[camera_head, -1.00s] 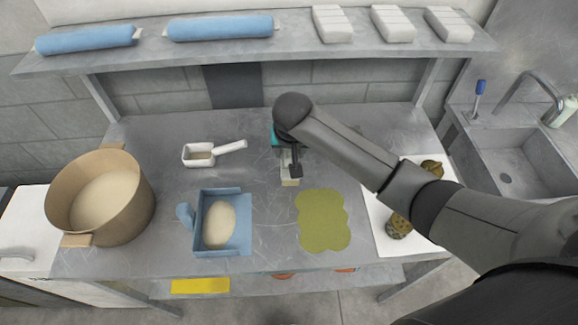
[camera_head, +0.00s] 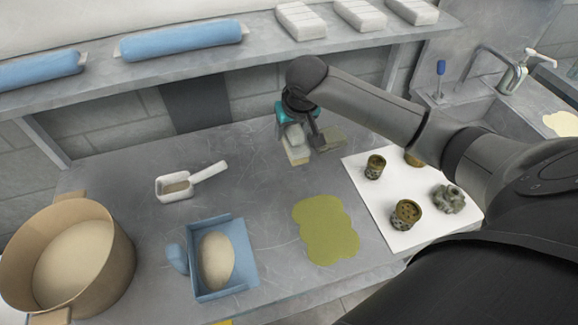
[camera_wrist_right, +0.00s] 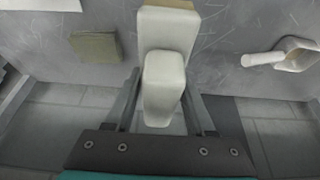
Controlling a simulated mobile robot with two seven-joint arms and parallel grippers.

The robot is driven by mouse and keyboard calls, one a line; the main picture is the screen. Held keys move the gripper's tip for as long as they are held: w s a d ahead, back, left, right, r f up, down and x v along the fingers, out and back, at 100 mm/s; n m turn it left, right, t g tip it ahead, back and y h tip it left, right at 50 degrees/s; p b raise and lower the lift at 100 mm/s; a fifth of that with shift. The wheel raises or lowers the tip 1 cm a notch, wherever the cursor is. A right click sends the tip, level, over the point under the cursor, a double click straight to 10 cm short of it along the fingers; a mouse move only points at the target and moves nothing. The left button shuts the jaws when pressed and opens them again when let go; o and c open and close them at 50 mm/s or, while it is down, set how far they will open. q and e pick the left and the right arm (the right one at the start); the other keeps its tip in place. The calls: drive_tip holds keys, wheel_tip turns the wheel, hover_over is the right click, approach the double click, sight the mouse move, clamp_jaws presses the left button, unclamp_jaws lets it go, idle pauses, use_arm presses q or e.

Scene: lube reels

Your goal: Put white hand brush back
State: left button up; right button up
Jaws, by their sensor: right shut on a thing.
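The white hand brush (camera_head: 296,152) is held by my right gripper (camera_head: 306,138) over the back middle of the steel table, with its pale lower end towards the tabletop. In the right wrist view the white brush (camera_wrist_right: 166,35) runs between the two fingers of the gripper (camera_wrist_right: 163,95), which are shut on its handle. I cannot tell whether the brush touches the table. A flat olive-grey pad (camera_head: 330,138) lies just right of the gripper; it also shows in the wrist view (camera_wrist_right: 95,46). My left gripper is not in view.
A green spill patch (camera_head: 326,229) lies in front of the brush. A white mat (camera_head: 387,226) with several gear parts (camera_head: 406,213) is at right. A shelf (camera_head: 262,54) runs behind.

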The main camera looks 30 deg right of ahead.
sight(298, 145)
wheel_tip(298, 145, down, 12)
drive_tip(key=shift+w+a+f+b, duration=0.1)
drive_tip(key=shift+b, duration=0.8)
drive_tip(key=o, duration=1.2)
drive_tip(key=p+v, duration=0.2)
drive_tip(key=v, duration=1)
drive_tip(key=shift+p, duration=0.4)
